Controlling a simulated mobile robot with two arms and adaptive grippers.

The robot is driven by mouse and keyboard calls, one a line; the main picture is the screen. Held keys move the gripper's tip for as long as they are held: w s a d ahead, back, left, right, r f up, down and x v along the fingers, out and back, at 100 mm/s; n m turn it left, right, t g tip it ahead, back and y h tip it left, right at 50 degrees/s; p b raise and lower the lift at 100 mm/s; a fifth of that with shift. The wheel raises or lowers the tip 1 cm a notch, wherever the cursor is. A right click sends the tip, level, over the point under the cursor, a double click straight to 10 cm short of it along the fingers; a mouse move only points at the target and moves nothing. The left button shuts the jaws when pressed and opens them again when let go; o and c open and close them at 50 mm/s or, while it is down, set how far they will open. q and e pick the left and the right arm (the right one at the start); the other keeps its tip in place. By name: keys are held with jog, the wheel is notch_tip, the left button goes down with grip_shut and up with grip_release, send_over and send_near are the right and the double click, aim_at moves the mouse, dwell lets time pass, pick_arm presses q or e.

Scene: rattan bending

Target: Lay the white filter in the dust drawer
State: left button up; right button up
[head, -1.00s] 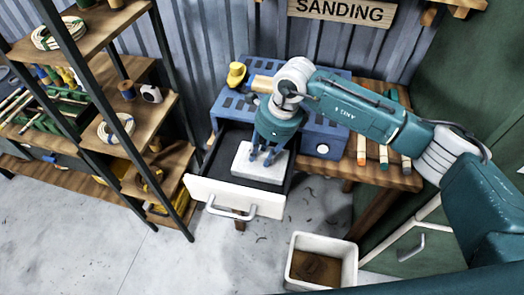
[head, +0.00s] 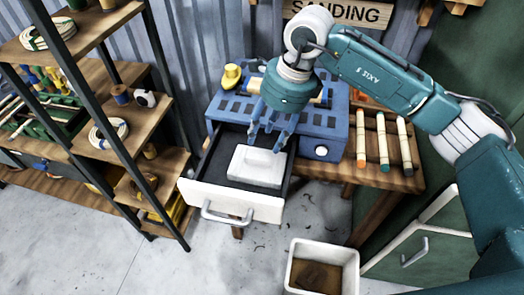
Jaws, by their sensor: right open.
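The white filter (head: 256,167) is a pale block with a raised middle. It lies in the open dust drawer (head: 232,200), which has a white front, a handle and a dark inside. The drawer sticks out of the front of the blue sanding station (head: 312,140). My right gripper (head: 268,142) is open and empty above the filter's back part, with its fingers pointing down and apart from it. My left gripper is not in view.
A white bin (head: 322,262) stands on the floor in front of the bench. Several rods (head: 383,140) lie on the bench at right. A wooden shelf (head: 110,150) with coils stands close at left. The floor in front of the drawer is clear.

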jog(key=shift+v, duration=1.45)
